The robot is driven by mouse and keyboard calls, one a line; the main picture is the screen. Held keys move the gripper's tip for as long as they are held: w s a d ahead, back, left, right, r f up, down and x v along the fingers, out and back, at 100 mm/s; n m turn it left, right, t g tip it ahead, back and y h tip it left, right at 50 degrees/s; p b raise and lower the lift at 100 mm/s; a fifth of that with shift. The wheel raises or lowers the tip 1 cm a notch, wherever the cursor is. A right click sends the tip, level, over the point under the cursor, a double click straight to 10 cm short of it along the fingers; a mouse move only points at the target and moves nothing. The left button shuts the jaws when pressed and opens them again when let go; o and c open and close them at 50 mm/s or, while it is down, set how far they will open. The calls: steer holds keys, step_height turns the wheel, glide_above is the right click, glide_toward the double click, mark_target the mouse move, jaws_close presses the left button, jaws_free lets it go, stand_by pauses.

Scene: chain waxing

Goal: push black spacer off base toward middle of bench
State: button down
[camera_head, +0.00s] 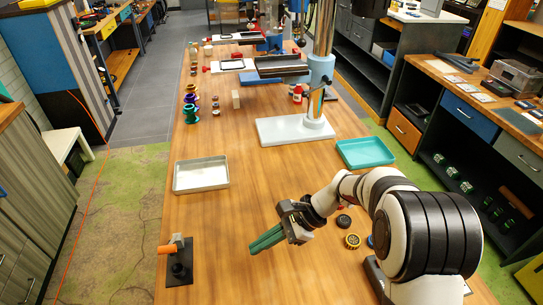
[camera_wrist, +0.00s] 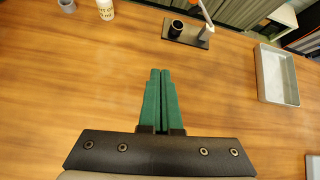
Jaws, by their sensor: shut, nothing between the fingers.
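The black spacer (camera_head: 179,271) is a short dark cylinder upright on a dark flat base (camera_head: 185,247), near the bench's left edge in the head view. An orange-handled part (camera_head: 167,249) on a pale metal piece is on the same base. In the wrist view the spacer (camera_wrist: 177,28) and base (camera_wrist: 203,42) show at the top, beyond the fingertips. My gripper (camera_head: 253,249) has green fingers that are shut with nothing between them. It is to the right of the base in the head view and apart from the spacer. The fingers (camera_wrist: 160,73) point toward the base side in the wrist view.
A metal tray (camera_head: 202,187) lies behind the base, and a teal tray (camera_head: 366,153) is farther right. A white stand (camera_head: 288,130) is at mid-bench. Small round items (camera_head: 352,241) lie beside my arm. Bare wood lies between my gripper and the base.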

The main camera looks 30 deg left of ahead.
steer(key=m+g, duration=0.1)
steer(key=g, duration=0.1)
glide_toward(171, 272)
steer(key=shift+y, duration=0.4)
steer(key=w+d, duration=0.1)
steer(key=w+d+f, duration=0.1)
steer(key=d, duration=0.1)
steer(key=w+d+f, duration=0.1)
steer(key=w+d, duration=0.1)
steer(key=shift+w, duration=0.1)
steer(key=s+a, duration=0.5)
steer(key=s+a+f, duration=0.1)
steer(key=s+a, duration=0.2)
steer(key=shift+s+a, duration=0.25)
steer(key=shift+f, duration=0.5)
steer(key=shift+d, duration=0.1)
steer(key=w+d, duration=0.5)
steer(key=shift+w+d+f, duration=0.1)
steer(key=shift+w+d, duration=0.35)
steer(key=shift+w, duration=0.05)
steer(key=shift+r, duration=0.25)
